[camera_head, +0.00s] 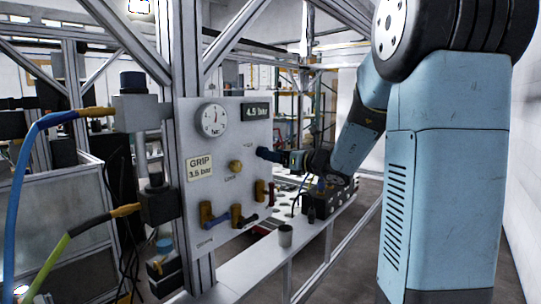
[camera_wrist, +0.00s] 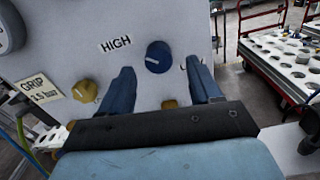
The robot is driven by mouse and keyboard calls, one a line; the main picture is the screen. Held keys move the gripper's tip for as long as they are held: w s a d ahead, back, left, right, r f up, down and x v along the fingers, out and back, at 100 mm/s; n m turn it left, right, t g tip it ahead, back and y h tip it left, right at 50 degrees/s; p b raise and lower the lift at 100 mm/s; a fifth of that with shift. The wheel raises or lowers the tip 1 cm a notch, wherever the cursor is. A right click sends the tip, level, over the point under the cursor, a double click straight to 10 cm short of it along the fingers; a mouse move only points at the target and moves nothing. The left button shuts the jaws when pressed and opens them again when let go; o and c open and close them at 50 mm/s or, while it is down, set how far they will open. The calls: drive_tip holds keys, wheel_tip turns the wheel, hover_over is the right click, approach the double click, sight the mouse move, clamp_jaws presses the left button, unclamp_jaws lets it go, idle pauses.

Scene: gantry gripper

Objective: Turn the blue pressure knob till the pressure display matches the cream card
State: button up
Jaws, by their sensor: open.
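The blue pressure knob (camera_wrist: 159,57) is on the pale panel in the wrist view, with a short light mark on its face. "HIGH" is printed to its left; a label to its right is partly hidden by a finger. My gripper (camera_wrist: 162,80) is open, its blue fingers pointing at the panel, one on each side below the knob; I cannot tell whether they touch it. In the head view my gripper (camera_head: 290,158) is at the panel's right side. The pressure display (camera_head: 257,112) reads 4.5 bar. The cream card (camera_head: 200,168) reads GRIP and what looks like 3.5 bar.
A round gauge (camera_head: 212,119) is at the panel's upper left. A yellow knob (camera_head: 235,167) and several brass fittings with levers sit lower on the panel. A red-framed rack (camera_wrist: 285,60) is at the right.

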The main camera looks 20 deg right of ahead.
drive_tip(key=shift+x, duration=1.45)
drive_tip(key=shift+c, duration=0.4)
drive_tip(key=c, duration=0.9)
drive_tip(key=shift+d, duration=0.15)
drive_tip(key=shift+c, duration=0.2)
drive_tip(key=n, duration=0.9)
drive_tip(key=shift+n, duration=0.3)
